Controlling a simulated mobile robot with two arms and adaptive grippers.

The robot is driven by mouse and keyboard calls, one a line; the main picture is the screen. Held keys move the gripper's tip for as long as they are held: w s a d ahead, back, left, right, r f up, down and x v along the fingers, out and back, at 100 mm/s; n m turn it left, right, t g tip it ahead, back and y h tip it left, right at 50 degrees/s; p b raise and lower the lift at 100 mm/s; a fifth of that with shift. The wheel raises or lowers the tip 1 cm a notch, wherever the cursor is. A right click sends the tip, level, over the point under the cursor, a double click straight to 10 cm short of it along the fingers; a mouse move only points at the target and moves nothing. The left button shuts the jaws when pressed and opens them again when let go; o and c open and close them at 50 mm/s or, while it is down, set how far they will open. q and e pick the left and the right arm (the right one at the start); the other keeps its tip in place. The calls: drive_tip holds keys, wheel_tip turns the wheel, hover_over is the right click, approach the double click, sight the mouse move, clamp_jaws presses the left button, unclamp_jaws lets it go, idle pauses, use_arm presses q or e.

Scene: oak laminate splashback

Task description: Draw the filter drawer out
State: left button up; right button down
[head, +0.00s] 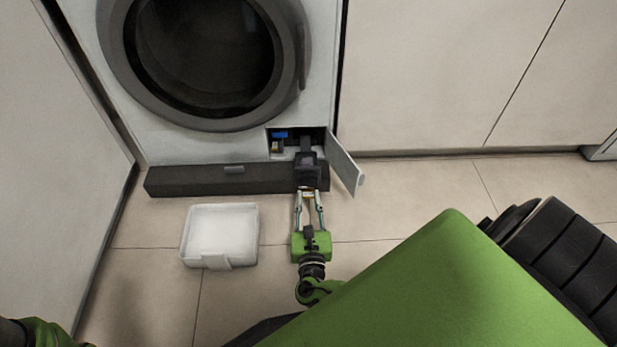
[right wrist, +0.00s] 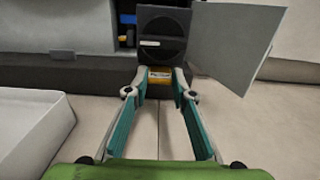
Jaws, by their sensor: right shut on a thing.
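The filter drawer (head: 308,168) is a dark block with a round, grooved front. It stands out in front of the small opening (head: 283,139) at the washing machine's lower right, and a dark part behind it reaches back into the opening. In the right wrist view the drawer's front (right wrist: 163,38) faces me, with a small orange and white patch at its lower edge. My right gripper (head: 308,191) is shut on the filter drawer from the front; its fingertips (right wrist: 160,77) meet at the drawer's lower edge. My left gripper is out of view; only a bit of green arm shows at lower left.
The light flap (head: 346,164) hangs open to the right of the opening, close to the drawer. A dark plinth (head: 215,181) runs below the washer. A white tray (head: 219,234) lies on the tiled floor left of my right gripper. Blue and yellow parts show inside the opening.

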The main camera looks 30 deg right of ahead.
drive_tip(key=c, duration=1.8)
unclamp_jaws()
drive_tip(key=shift+o, duration=0.4)
drive_tip(key=shift+r, duration=0.1)
wheel_tip(320, 180, up, 10)
